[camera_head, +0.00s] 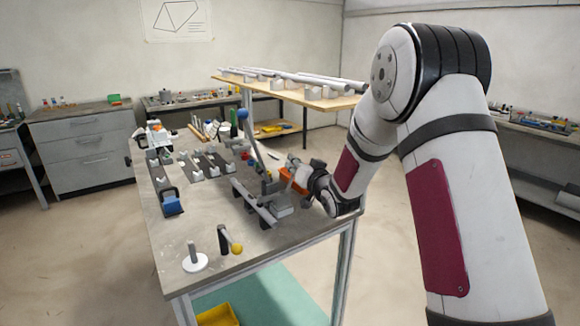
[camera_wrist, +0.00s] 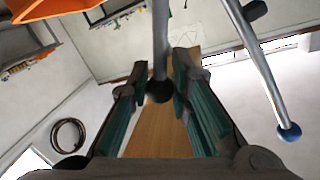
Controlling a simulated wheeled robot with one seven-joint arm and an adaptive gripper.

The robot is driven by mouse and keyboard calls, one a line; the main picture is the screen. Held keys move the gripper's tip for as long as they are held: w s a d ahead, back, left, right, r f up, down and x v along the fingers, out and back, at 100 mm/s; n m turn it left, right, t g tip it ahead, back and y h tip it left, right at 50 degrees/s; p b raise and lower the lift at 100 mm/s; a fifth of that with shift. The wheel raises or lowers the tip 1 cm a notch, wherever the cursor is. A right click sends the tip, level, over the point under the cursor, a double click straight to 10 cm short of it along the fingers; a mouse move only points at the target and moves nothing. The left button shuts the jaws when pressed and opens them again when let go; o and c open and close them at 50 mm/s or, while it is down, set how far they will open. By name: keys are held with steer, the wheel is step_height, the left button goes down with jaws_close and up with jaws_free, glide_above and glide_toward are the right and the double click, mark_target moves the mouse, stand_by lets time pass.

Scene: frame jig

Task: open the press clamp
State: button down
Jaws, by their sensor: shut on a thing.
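My gripper (camera_head: 293,162) is over the right side of the bench, beside the grey clamp fixture (camera_head: 262,210). In the wrist view its green-padded fingers (camera_wrist: 160,84) are shut on a grey lever (camera_wrist: 160,38) with a black ball end. The lever enters from the top of that view, with the ball between the pads. In the head view the held lever is too small and too hidden by my gripper to make out. A second lever with a blue ball (camera_head: 243,114) stands nearly upright to the left; it also shows in the wrist view (camera_wrist: 289,132).
A yellow-knobbed lever (camera_head: 236,247) and a white disc with a post (camera_head: 194,258) stand at the bench's front. A rack of tubes (camera_head: 290,78) is behind. The bench's left front (camera_head: 172,243) is clear.

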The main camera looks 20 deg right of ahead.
steer(key=d+f+m, duration=0.2)
steer(key=w+d+f+m+g+y+p, duration=0.1)
steer(key=f+m, duration=0.1)
steer(key=m, duration=0.1)
steer(key=d+f+m+p, duration=0.1)
steer(key=d+f+m, duration=0.1)
steer(key=m, duration=0.1)
steer(key=shift+w+d+g, duration=0.3)
steer(key=shift+w, duration=0.05)
steer(key=shift+f+m+y, duration=0.3)
steer(key=shift+f+m, duration=0.05)
steer(key=shift+m, duration=0.25)
steer(key=shift+f, duration=0.1)
steer(key=c, duration=1.7)
jaws_free()
